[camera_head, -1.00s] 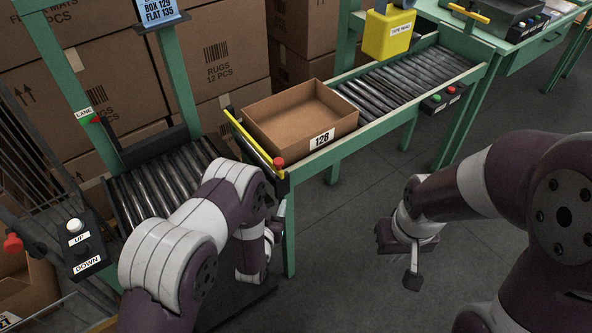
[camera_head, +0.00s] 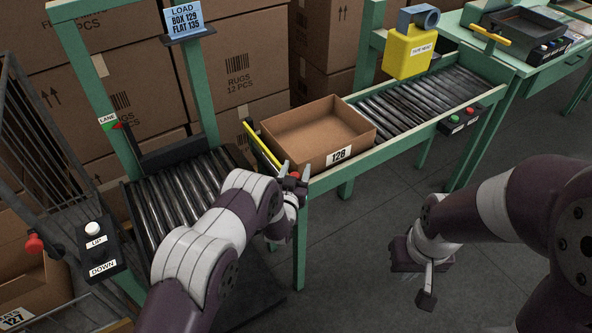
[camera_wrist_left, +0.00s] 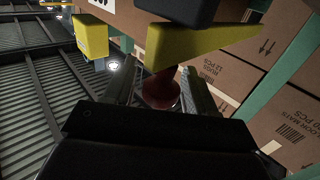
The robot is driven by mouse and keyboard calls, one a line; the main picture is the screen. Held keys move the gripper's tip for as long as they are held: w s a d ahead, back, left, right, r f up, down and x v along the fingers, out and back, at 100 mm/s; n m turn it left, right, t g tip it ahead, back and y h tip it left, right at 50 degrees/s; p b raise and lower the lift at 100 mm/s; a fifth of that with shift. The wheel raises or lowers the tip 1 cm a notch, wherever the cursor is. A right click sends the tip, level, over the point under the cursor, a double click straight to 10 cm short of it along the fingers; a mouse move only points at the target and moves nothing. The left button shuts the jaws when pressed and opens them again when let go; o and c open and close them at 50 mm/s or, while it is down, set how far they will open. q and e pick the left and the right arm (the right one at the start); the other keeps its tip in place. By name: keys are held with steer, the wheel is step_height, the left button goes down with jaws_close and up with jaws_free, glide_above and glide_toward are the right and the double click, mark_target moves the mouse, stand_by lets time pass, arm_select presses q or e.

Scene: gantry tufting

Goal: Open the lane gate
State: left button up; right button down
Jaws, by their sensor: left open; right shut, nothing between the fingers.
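The lane gate is a yellow bar (camera_head: 262,147) across the end of the conveyor, between the lift rollers and the box. A red knob (camera_head: 295,176) is at its near end. In the left wrist view the red knob (camera_wrist_left: 160,90) shows between the two open fingers, with the yellow bar (camera_wrist_left: 205,40) just beyond; whether the fingers touch the knob I cannot tell. My right gripper (camera_head: 427,290) is shut and empty, hanging low over the floor on the right.
An open carton labelled 128 (camera_head: 335,156) sits on the conveyor right behind the gate. The lift rollers (camera_head: 180,205) are empty. An UP/DOWN button box (camera_head: 97,250) is at left, and a yellow tape head (camera_head: 410,52) is over the conveyor. Stacked cartons fill the back.

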arm_select(q)
jaws_close()
steer(key=w+a+r+n+g+p, duration=0.1)
steer(key=w+a+r+g+p, duration=0.1)
steer(key=r, duration=0.6)
steer(key=w+a+r+n+g+p, duration=0.2)
steer(key=w+a+r+p, duration=0.1)
steer(key=r, duration=0.6)
steer(key=shift+w+r+p, duration=0.3)
steer(key=shift+w+p, duration=0.4)
steer(key=shift+w, duration=0.15)
